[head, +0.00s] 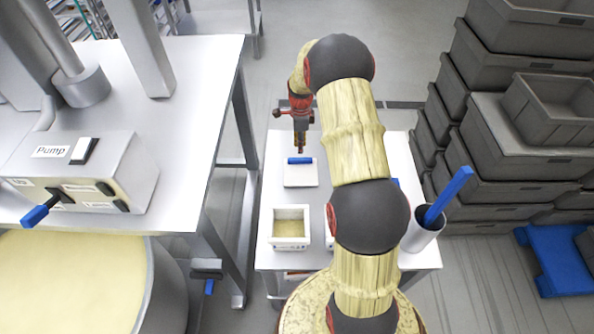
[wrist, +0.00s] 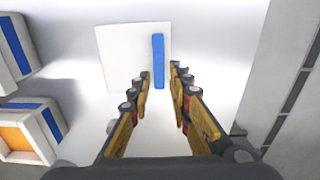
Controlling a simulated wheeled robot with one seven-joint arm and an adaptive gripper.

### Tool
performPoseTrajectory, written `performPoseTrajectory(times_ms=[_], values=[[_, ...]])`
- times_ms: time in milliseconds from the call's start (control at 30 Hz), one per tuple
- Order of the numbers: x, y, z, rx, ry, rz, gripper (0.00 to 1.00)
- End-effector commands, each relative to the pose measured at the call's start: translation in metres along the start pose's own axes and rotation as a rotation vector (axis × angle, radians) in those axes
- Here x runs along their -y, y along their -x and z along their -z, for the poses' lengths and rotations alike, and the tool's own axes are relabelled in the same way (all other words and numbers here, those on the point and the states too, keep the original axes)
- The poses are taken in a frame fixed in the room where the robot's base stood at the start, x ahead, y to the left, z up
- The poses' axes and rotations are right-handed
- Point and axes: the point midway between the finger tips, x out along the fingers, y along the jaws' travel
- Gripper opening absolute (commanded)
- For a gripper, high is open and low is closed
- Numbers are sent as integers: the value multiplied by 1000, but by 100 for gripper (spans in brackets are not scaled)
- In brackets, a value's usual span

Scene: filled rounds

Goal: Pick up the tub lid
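The tub lid (head: 300,176) is a flat white square with a blue bar handle (head: 300,160), lying on the small white table. In the wrist view the lid (wrist: 122,62) lies ahead of the fingers, with its blue handle (wrist: 158,50) running lengthwise. My gripper (head: 301,149) is above the handle in the head view. In the wrist view my gripper (wrist: 160,72) is open, with one finger on each side of the handle's line. Whether the fingers reach down to the handle's height I cannot tell. An open white tub (head: 291,243) with beige filling stands nearer on the table.
My arm partly hides the table's right side. A white cylinder (head: 418,238) holding a blue-handled tool stands at its right edge. Stacked grey crates (head: 515,150) are on the right. A larger table (head: 190,150) with a pump box (head: 90,175) is on the left.

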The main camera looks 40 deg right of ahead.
Motion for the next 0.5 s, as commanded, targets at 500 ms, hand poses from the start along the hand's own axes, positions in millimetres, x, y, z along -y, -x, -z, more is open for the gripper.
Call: performPoseTrajectory(times_ms=[500], values=[[-2, -48, 0, 0, -11, -3, 20]])
